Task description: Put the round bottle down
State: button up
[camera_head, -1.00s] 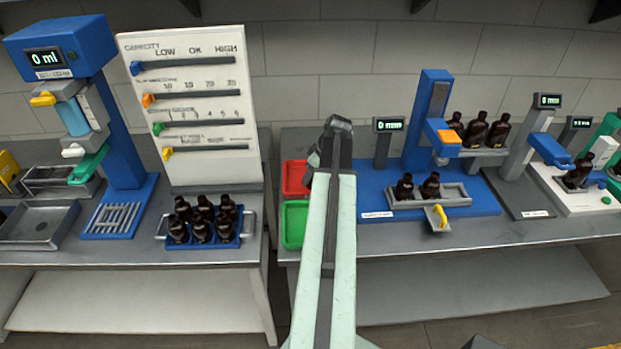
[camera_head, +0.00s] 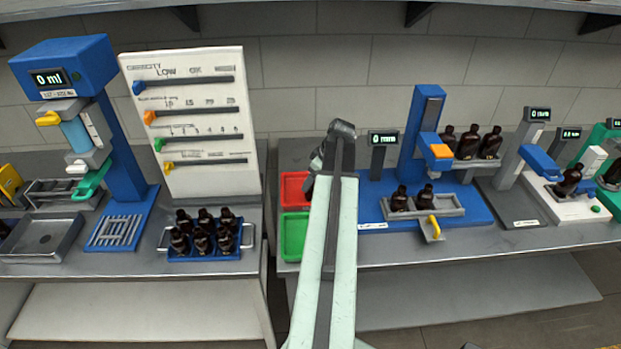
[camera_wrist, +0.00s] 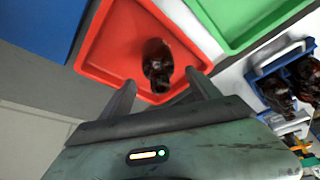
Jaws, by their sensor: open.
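A dark amber bottle (camera_wrist: 157,66) is in the red tray (camera_wrist: 105,40), seen from above in the wrist view. I cannot tell for sure whether it stands upright or is tilted. My gripper (camera_wrist: 162,92) is open, with one finger to each side of the bottle's near end. A gap shows between the bottle and each finger.
A green tray (camera_head: 294,236) adjoins the red one. A blue rack (camera_head: 205,253) with several amber bottles stands to the left. A blue machine (camera_head: 424,130) with bottles stands to the right. A board with sliders (camera_head: 212,180) stands behind.

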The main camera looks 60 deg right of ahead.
jog(key=p+v, duration=0.5)
jog(key=v, duration=0.2)
jog(key=shift+r, duration=0.15)
jog(key=w+a, duration=0.6)
jog(key=a, duration=0.2)
jog(key=w+a+f+g, duration=0.1)
jog(key=w+a, duration=0.5)
jog(key=a, duration=0.3)
jog(key=w+a+g+y, duration=0.1)
jog(key=w+a, duration=0.5)
jog(key=a, duration=0.3)
jog(key=shift+a+f, duration=0.15)
jog(key=shift+f, duration=0.05)
jog(key=w+a+g+h, duration=0.1)
jog(key=w+a+g, duration=0.1)
jog(key=a, duration=2.9)
notch_tip(320, 180, down, 9)
jog(key=b, duration=0.8)
jog(key=shift+s+r, duration=0.1)
jog(key=shift+s, duration=0.05)
